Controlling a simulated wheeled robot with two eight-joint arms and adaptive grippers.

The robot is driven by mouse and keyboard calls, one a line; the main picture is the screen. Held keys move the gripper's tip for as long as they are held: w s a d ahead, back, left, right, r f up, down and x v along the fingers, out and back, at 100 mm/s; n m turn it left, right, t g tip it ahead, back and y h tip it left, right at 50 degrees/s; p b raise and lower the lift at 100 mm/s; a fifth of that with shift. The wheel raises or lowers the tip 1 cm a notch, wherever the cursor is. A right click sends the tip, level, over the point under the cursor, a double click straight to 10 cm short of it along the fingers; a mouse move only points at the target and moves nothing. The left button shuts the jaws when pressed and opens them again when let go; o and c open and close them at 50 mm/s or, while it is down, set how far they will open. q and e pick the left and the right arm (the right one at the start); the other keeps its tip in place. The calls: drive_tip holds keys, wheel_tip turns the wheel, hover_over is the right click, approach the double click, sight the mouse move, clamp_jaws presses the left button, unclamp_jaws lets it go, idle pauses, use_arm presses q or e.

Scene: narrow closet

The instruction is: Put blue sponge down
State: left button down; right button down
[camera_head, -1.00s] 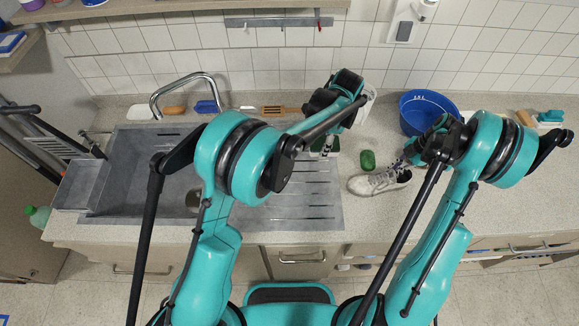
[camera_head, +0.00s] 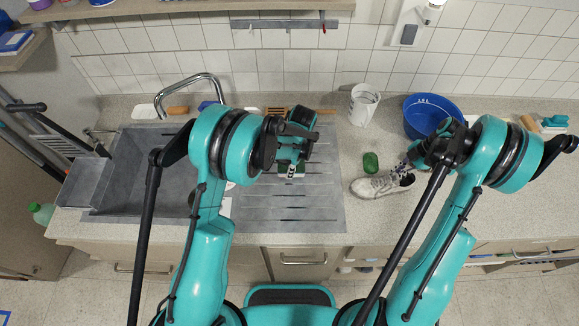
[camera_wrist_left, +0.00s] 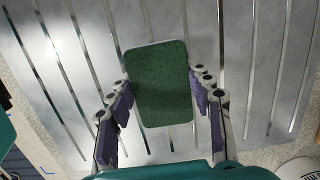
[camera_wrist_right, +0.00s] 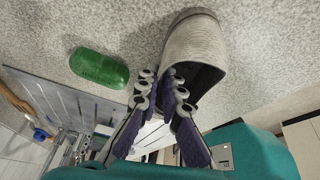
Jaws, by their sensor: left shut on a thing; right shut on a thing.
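My left gripper (camera_head: 291,160) is shut on a sponge pad (camera_head: 290,171) above the ribbed drainboard (camera_head: 300,210). In the left wrist view the pad (camera_wrist_left: 160,85) shows a dark green face with a pale edge between the fingers; I see no blue on it. Whether it touches the drainboard is unclear. A small blue thing (camera_head: 206,105) lies behind the sink, partly hidden by my left arm; I cannot tell what it is. My right gripper (camera_head: 414,160) is shut on a white shoe (camera_head: 378,186), at its opening; the shoe (camera_wrist_right: 190,45) fills the upper right wrist view.
A green soap-like block (camera_head: 370,162) lies left of the shoe. A white pitcher (camera_head: 363,106) and a blue bucket (camera_head: 424,106) stand behind it. The sink basin (camera_head: 140,160) and tap (camera_head: 190,88) are to the left. Much of the drainboard's front is clear.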

use_arm(q)
drive_tip(key=shift+f, duration=0.65)
drive_tip(key=shift+f, duration=0.1)
drive_tip(key=c, duration=0.6)
unclamp_jaws()
drive_tip(key=shift+c, duration=0.2)
